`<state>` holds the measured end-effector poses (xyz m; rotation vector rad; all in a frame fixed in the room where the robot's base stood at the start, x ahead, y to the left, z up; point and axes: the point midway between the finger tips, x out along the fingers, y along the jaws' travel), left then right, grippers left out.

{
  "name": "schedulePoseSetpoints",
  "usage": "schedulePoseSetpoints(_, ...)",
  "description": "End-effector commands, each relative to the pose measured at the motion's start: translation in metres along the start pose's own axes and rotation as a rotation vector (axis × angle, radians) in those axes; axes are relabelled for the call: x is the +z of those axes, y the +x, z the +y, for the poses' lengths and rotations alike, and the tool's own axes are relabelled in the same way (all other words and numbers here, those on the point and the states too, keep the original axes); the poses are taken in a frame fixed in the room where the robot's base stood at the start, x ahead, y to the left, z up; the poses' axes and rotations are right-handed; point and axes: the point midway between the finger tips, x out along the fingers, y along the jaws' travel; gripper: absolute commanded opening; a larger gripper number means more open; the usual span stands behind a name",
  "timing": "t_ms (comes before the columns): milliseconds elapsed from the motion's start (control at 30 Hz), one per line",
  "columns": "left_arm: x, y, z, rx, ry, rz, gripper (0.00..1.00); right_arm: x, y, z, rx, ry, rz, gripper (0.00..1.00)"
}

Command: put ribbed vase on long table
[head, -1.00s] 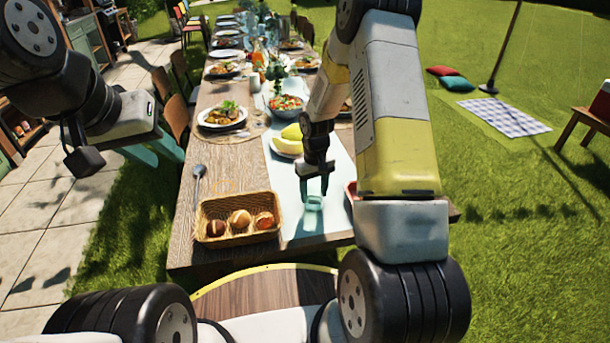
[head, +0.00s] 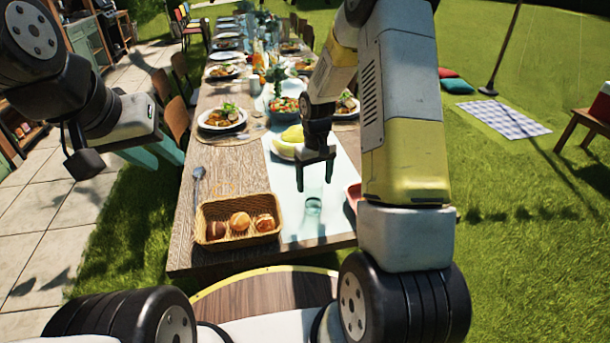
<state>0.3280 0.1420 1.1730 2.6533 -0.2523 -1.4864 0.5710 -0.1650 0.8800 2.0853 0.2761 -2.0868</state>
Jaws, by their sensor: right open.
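A small, clear greenish glass vase (head: 313,208) stands upright on the pale runner near the front end of the long wooden table (head: 225,172). Its ribs are too small to make out. My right gripper (head: 318,180) is open and empty, pointing down just above and behind the vase, apart from it. My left gripper (head: 84,162) is off to the left of the table over the grass and paving. Its fingers are not clear enough to tell whether they are open.
A wicker basket of rolls (head: 204,214) is left of the vase. A red item (head: 354,195), partly hidden by my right arm, is right of it. A plate with yellow fruit (head: 286,147) lies behind my gripper. A spoon (head: 198,180) lies at the left edge. Plates and bowls fill the far table.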

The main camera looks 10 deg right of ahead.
Motion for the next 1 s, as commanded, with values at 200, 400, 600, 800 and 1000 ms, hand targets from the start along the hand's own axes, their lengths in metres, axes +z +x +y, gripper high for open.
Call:
schedulePoseSetpoints(200, 0.000, 0.000, 0.000, 0.000, 0.000, 0.000, 0.32, -0.001, -0.043, 0.000, 0.000, 0.000, 0.003, 0.74)
schedulePoseSetpoints(400, 0.000, 0.000, 0.000, 0.000, 0.000, 0.000, 0.32, 0.000, -0.063, 0.000, 0.000, 0.000, 0.004, 0.74)
schedulePoseSetpoints(600, 0.000, 0.000, 0.000, 0.000, 0.000, 0.000, 0.32, 0.017, -0.117, -0.006, 0.003, 0.028, 0.073, 0.74)
schedulePoseSetpoints(800, 0.000, 0.000, 0.000, 0.000, 0.000, 0.000, 0.32, 0.068, -0.202, -0.024, -0.006, 0.082, 0.213, 0.74)
schedulePoseSetpoints(1000, 0.000, 0.000, 0.000, 0.000, 0.000, 0.000, 0.32, 0.133, -0.260, -0.047, -0.034, 0.134, 0.357, 0.74)
